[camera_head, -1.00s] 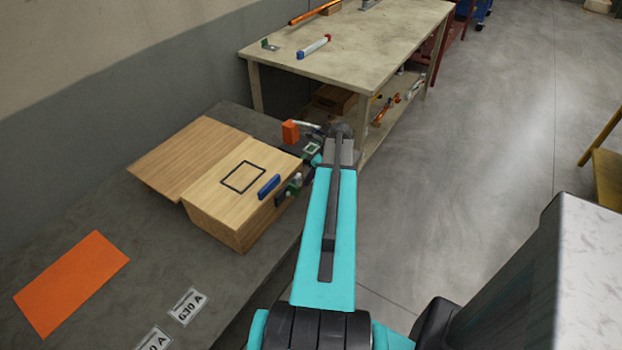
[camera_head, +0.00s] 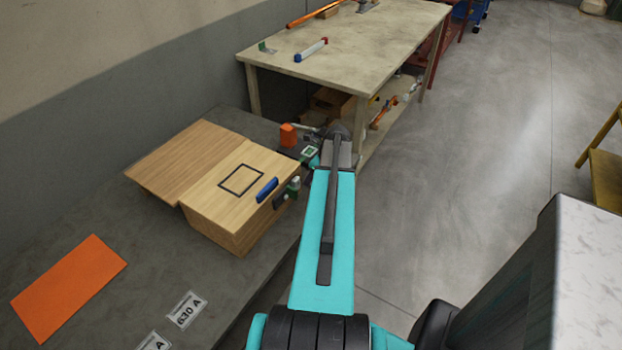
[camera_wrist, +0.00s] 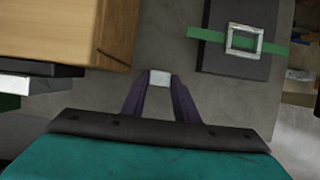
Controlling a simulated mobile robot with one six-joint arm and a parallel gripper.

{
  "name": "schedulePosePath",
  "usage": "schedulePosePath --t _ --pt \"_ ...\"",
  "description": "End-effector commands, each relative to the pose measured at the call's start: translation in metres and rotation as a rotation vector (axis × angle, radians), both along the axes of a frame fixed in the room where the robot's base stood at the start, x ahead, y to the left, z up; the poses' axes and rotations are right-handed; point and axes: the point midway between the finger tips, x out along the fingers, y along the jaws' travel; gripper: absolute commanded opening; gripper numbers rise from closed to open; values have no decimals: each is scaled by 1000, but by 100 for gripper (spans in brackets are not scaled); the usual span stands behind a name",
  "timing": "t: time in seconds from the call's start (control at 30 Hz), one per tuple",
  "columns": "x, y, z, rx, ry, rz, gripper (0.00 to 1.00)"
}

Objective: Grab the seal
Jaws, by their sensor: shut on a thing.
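My gripper (camera_wrist: 160,98) shows in the wrist view with its two dark purple fingers closing in on a small white piece (camera_wrist: 160,78) at their tips. This piece is likely the seal, but its shape is mostly hidden. Grey surface lies behind it, and I cannot tell whether it touches that surface. In the head view my turquoise arm reaches forward and the fingers are hidden.
A wooden box (camera_head: 229,226) with a black outline and a blue bar (camera_head: 267,189) stands left of my arm. A dark block with a green strap and silver buckle (camera_wrist: 244,40) is close on the right. An orange block (camera_head: 288,135) stands beyond. A workbench (camera_head: 355,45) is behind.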

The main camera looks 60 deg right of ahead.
Motion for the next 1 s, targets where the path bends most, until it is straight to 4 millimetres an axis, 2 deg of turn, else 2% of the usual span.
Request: schedulePosePath --t 0.23,0.4,1.0 --pt "0 0 14 -2 -1 -1 6" --pt "0 0 32 -3 -1 -1 6" --pt "-54 57 39 -1 0 -1 6"
